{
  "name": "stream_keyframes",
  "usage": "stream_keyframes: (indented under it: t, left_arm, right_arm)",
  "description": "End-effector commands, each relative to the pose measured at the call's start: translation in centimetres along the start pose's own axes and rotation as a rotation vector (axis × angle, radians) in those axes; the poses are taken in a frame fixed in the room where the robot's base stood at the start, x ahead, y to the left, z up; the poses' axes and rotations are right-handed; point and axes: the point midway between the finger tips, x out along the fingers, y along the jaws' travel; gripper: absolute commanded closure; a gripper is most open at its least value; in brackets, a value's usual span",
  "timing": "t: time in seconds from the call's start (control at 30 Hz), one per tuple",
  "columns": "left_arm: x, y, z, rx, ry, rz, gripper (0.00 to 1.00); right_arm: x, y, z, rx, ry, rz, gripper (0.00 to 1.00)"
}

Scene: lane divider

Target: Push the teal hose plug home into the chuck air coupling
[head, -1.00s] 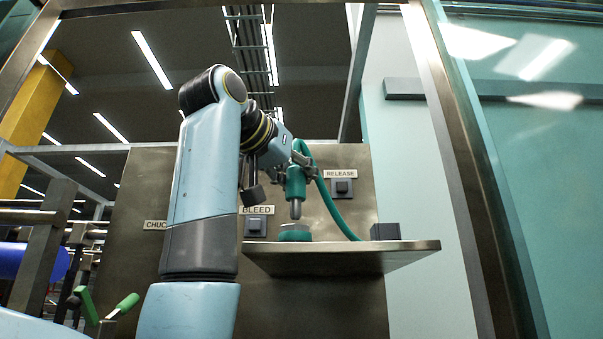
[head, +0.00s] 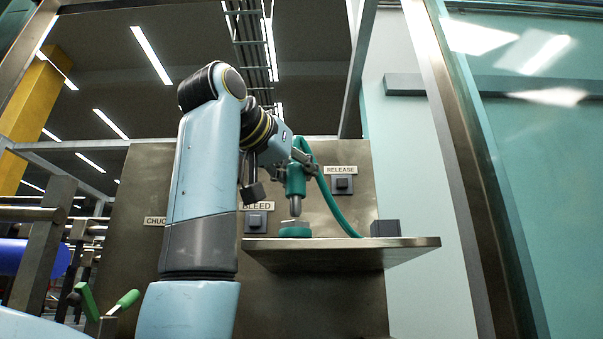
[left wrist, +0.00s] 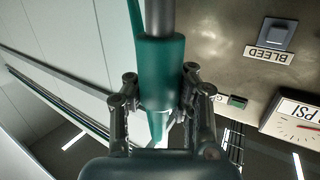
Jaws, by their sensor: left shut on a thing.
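The teal hose plug (head: 296,181) is upright, with its grey metal tip (head: 295,207) pointing down. My left gripper (head: 302,164) is shut on the plug's body. The chuck air coupling (head: 295,230), a teal ring with a grey top, sits on the shelf directly below the tip. The tip is very close to its top; I cannot tell whether they touch. In the left wrist view the plug (left wrist: 162,70) stands between both fingers (left wrist: 158,100), its tip running out of the top edge. The coupling is not clearly visible there. My right gripper is not in view.
A teal hose (head: 337,213) loops from the plug down to the metal shelf (head: 340,252). A dark block (head: 385,229) stands at the shelf's right. BLEED (head: 255,221) and RELEASE (head: 342,185) buttons are on the panel behind. A PSI gauge (left wrist: 295,121) shows in the left wrist view.

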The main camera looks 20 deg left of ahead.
Motion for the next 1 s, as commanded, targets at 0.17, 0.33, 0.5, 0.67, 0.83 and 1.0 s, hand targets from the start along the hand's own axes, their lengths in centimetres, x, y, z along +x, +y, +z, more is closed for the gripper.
stream_keyframes:
  t: [0.17,0.33,0.5,0.67,0.83,1.0]
  left_arm:
    - [-0.01,0.01,-0.02,0.0,0.001,0.0,1.0]
    - [-0.02,0.01,-0.07,0.0,0.0,0.0,1.0]
    - [-0.02,0.01,-0.03,0.0,0.001,0.0,1.0]
    - [-0.02,0.0,-0.01,0.0,0.001,0.0,1.0]
    - [-0.02,0.0,-0.01,0.0,0.001,0.0,1.0]
    - [-0.03,0.0,-0.09,0.0,0.001,0.0,1.0]
  right_arm:
    - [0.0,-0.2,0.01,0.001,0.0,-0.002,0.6]
    - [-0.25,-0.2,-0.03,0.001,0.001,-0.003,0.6]
    - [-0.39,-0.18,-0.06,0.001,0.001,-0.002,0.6]
    - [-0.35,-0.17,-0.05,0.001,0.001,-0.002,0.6]
    - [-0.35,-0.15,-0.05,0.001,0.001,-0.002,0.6]
    - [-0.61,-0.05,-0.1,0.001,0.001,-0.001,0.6]
